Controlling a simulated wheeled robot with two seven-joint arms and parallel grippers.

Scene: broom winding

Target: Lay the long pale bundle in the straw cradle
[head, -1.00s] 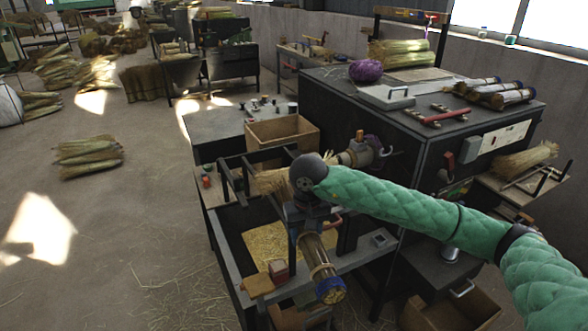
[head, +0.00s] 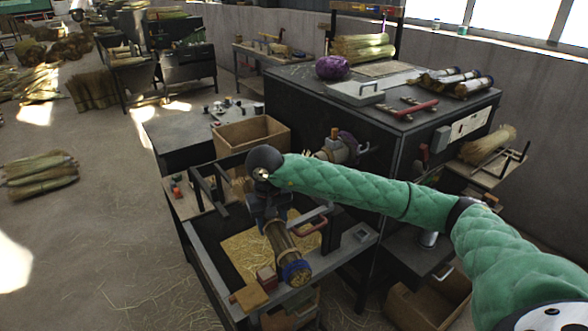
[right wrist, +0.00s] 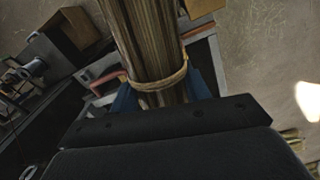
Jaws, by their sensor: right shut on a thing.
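My left gripper is not in view.
Dark upright bars (head: 205,190) and a cardboard box (head: 255,142) stand behind the bed. A tall dark cabinet (head: 330,110) with several capped bundles (head: 458,82) on top stands to the right. Open floor lies left.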

